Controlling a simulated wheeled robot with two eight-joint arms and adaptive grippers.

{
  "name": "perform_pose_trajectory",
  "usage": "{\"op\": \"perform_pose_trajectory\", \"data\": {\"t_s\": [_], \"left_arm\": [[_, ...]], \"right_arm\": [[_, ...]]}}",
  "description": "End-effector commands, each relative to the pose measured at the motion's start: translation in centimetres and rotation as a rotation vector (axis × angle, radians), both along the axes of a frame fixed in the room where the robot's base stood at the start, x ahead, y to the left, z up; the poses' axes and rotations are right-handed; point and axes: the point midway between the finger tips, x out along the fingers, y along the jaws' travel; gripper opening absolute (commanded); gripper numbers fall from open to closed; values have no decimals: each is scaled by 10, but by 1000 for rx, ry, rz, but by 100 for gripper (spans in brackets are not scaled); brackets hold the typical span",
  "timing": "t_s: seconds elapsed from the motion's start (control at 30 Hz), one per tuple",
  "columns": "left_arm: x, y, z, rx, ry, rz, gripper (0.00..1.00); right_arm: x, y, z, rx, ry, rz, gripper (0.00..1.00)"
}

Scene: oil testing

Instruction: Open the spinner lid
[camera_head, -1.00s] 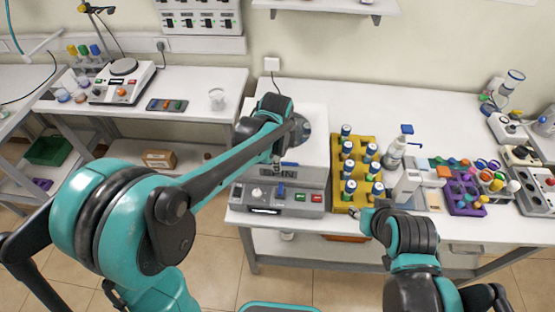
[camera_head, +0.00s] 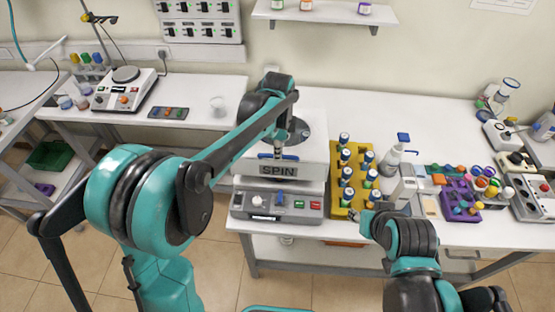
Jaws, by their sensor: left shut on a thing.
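The spinner stands on the bench near the middle, with a grey control front (camera_head: 277,205) carrying a dial and buttons. Its white lid (camera_head: 312,158) has a dark round window on top and a front face marked SPIN. The front of the lid seems lifted a little above the base. My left gripper (camera_head: 279,152) is shut on the blue lid handle (camera_head: 265,156) at the front edge; the arm partly hides its fingers. My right gripper (camera_head: 369,216) is low by the front right corner of the yellow rack, and its fingers are too small to judge.
The yellow rack (camera_head: 336,213) of blue-capped vials stands right of the spinner. A wall shelf (camera_head: 325,16) hangs above. The bench behind the vials is clear.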

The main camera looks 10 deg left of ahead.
Motion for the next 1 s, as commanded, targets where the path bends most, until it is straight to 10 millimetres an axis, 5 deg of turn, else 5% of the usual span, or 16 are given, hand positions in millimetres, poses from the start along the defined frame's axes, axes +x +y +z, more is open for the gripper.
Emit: {"op": "perform_pose_trajectory", "data": {"t_s": [0.1,0.4,0.7,1.0], "left_arm": [[21,0,37,-1,-10,1,0],[77,0,97,-1,-12,1,0],[118,0,125,-1,-14,1,0],[129,0,129,-1,-15,1,0]], "right_arm": [[0,0,26,0,0,0,40],[0,0,64,0,0,0,40],[0,0,87,0,0,0,40],[0,0,91,0,0,0,40]]}}
